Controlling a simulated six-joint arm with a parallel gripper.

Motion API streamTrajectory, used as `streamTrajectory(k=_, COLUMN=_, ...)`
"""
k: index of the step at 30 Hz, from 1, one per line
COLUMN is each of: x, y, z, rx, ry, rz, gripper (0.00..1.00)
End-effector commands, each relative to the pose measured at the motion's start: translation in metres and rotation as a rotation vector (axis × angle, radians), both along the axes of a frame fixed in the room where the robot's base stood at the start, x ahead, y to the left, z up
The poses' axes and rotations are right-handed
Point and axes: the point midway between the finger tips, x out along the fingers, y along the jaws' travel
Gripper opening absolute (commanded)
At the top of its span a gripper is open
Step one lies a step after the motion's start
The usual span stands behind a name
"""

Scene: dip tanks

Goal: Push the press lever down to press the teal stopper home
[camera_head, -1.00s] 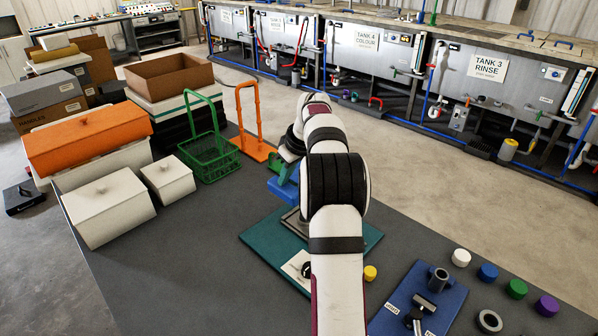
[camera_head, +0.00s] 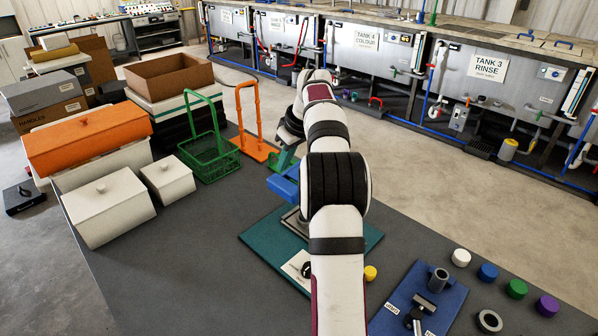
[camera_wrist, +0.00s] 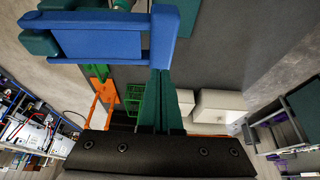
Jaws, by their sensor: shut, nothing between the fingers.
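The blue press lever (camera_head: 284,186) shows left of my arm in the head view, above the teal press base (camera_head: 262,246). In the wrist view its blue frame-like handle (camera_wrist: 105,42) fills the upper left. My gripper (camera_wrist: 161,74) has its two teal fingers together and empty. Their tips reach the lower edge of the handle's right end in the picture; I cannot tell whether they touch it. I cannot make out the teal stopper for certain.
White boxes (camera_head: 108,208) and a green basket (camera_head: 208,155) stand left, with an orange stand (camera_head: 255,122) behind. At the right are a blue fixture board (camera_head: 445,302), a yellow cap (camera_head: 370,273) and several coloured caps. The grey bench is clear at front left.

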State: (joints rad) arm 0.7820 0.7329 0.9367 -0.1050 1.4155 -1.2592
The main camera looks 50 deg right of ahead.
Motion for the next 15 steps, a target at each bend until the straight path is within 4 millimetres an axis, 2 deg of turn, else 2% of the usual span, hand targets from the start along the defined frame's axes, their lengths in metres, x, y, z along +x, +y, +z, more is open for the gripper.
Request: streamTrajectory(k=15, x=0.000, y=0.000, z=0.058, rx=-0.001, ry=-0.002, rz=-0.001, gripper=0.00)
